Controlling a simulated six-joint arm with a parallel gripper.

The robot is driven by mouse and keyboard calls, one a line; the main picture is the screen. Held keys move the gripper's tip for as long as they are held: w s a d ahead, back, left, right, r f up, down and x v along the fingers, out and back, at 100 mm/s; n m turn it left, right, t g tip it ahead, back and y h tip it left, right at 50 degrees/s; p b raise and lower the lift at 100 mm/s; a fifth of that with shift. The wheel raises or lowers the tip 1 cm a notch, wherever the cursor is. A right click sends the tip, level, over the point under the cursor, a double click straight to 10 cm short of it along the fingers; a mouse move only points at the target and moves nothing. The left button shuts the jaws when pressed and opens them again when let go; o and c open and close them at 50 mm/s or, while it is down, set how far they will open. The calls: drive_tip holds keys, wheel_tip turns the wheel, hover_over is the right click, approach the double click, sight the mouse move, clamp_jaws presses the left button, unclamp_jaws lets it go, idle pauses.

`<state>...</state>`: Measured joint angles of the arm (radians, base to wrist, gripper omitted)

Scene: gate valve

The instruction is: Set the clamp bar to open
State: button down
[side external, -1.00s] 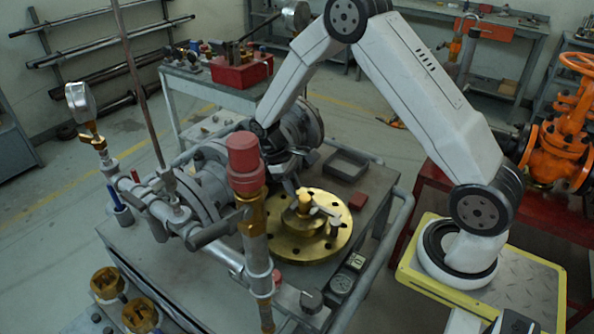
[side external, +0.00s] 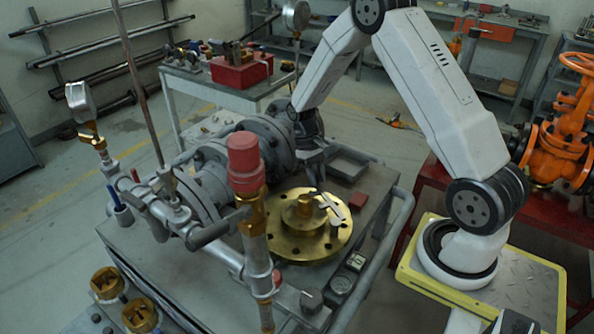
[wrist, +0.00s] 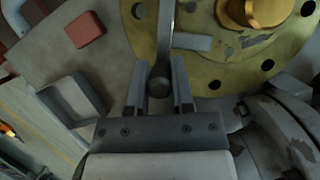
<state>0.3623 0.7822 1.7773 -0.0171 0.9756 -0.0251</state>
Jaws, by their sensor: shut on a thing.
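The grey clamp bar (side external: 332,208) lies across the brass flange (side external: 285,247), beside its raised brass hub (side external: 303,210). In the wrist view the bar (wrist: 165,30) runs up from between my fingers, with a short grey crosspiece (wrist: 190,42) branching right. My gripper (side external: 320,186) reaches down at the back edge of the flange. In the wrist view my gripper (wrist: 160,88) has a finger on each side of a round dark end of the bar and is shut on it. The flange (wrist: 215,70) and hub (wrist: 258,10) show at upper right. The fingertips are small in the side view.
A red block (side external: 357,201) and a grey open tray (side external: 347,165) lie on the cart top near the flange. A red-capped vertical pipe (side external: 246,165) stands in front left. Grey flanged piping (side external: 215,160) runs close to my gripper's left.

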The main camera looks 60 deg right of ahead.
drive_tip(key=s+d+m+y, duration=0.1)
drive_tip(key=s+d+m, duration=0.2)
drive_tip(key=shift+t, duration=0.4)
drive_tip(key=shift+s+d+m+y, duration=0.2)
drive_tip(key=shift+s+d+m, duration=0.05)
drive_tip(key=shift+s+m, duration=0.3)
drive_tip(key=shift+s+d+m+y, duration=0.2)
drive_tip(key=shift+s+d+m, duration=0.05)
drive_tip(key=shift+s+m, duration=0.25)
drive_tip(key=shift+c, duration=2.4)
unclamp_jaws()
drive_tip(key=shift+r, duration=0.1)
drive_tip(key=v, duration=0.7)
drive_tip(key=shift+r, duration=0.35)
